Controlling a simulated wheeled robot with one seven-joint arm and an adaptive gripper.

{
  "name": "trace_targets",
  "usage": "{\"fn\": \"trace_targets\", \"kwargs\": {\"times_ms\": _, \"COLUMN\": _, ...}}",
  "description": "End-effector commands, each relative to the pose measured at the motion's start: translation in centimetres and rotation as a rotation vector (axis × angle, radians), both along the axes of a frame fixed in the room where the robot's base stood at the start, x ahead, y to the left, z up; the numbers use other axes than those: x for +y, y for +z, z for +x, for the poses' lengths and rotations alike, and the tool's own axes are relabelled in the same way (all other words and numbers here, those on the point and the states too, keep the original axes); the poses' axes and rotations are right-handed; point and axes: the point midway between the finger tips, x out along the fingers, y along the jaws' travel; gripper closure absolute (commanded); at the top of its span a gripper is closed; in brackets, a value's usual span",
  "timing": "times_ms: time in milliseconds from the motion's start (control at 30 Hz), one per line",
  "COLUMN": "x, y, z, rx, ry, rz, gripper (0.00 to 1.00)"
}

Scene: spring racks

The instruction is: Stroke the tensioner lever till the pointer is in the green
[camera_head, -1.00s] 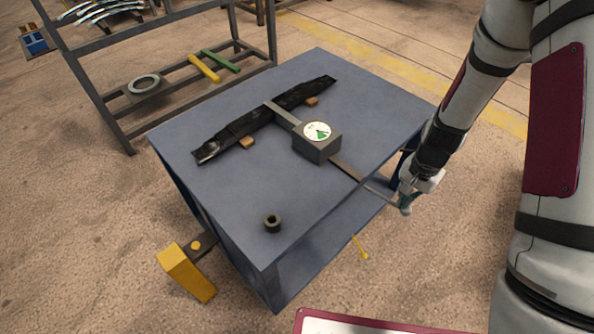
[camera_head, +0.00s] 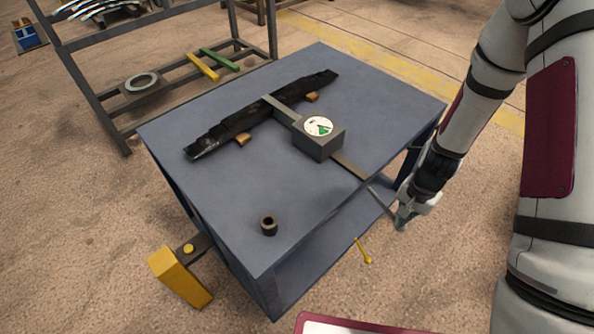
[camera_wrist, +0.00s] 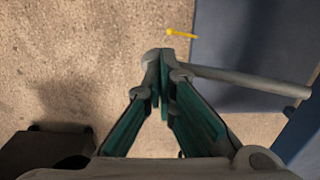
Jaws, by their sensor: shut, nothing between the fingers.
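The tensioner is a grey box (camera_head: 318,145) on the blue table, with a flat bar running from it to the table's near right edge. Its white dial (camera_head: 319,127) has a green sector; I cannot make out the pointer clearly. The lever is a thin grey rod (camera_head: 383,204), slanting down off the table edge. My gripper (camera_head: 400,222) is at the rod's outer end, beyond the edge. In the wrist view, the rod (camera_wrist: 245,82) comes from the right to the tips of my gripper (camera_wrist: 162,85). The fingers are together with nothing between; contact with the rod is unclear.
A dark leaf spring (camera_head: 262,110) lies on small blocks on the blue table (camera_head: 215,215). A dark ring (camera_head: 269,225) stands near the front. A yellow block handle (camera_head: 178,277) juts out at lower left. A metal rack (camera_head: 115,120) stands behind.

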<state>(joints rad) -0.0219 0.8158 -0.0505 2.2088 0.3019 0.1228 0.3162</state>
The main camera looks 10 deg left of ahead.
Motion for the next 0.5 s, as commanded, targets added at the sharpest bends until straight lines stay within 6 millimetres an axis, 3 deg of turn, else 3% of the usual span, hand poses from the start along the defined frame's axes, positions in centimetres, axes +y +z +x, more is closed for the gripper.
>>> {"fn": "trace_targets", "kwargs": {"times_ms": 200, "x": 0.0, "y": -2.3, "z": 0.0, "rx": 0.003, "ry": 0.0, "rz": 0.001, "gripper": 1.0}}
{"fn": "trace_targets", "kwargs": {"times_ms": 367, "x": 0.0, "y": -1.2, "z": -0.1, "rx": 0.001, "ry": 0.0, "rz": -0.001, "gripper": 1.0}}
{"fn": "trace_targets", "kwargs": {"times_ms": 500, "x": 0.0, "y": 0.9, "z": -0.1, "rx": -0.002, "ry": 0.0, "rz": -0.001, "gripper": 1.0}}
